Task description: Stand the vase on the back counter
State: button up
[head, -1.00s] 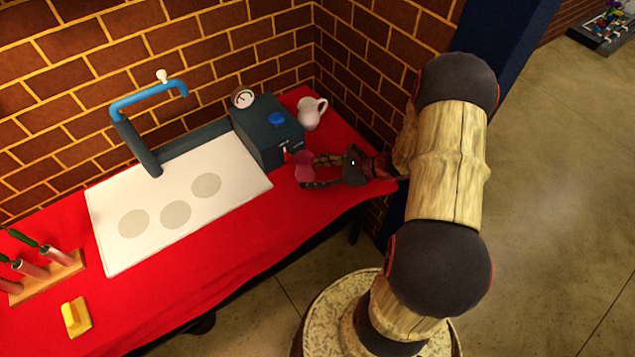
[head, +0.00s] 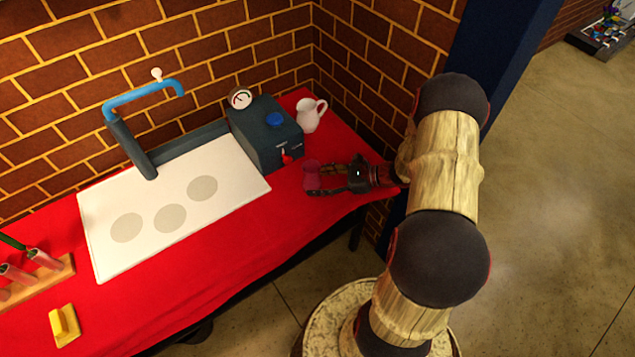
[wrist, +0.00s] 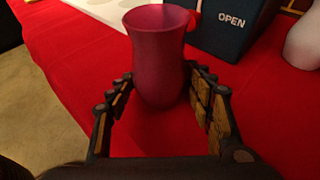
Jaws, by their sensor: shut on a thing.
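The vase (head: 312,174) is a dark pink, flared, translucent vessel, upright at the right part of the red-covered counter (head: 240,262). My gripper (head: 316,180) is shut on the vase from the right side. In the wrist view, the vase (wrist: 158,58) stands between the two fingers of my gripper (wrist: 160,95), mouth up. Its base is close to the red cloth; I cannot tell whether it touches. In the head view the fingers partly cover the vase's lower part.
A dark box (head: 268,136) with a gauge, blue knob and red lever stands just behind the vase. A white pitcher (head: 310,114) is behind it on the right. A white panel (head: 165,205) lies left. Red cloth is clear in front; the counter's edge is close.

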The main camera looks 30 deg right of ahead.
jog(key=shift+f, duration=0.1)
jog(key=o, duration=1.6)
jog(key=shift+o, duration=0.3)
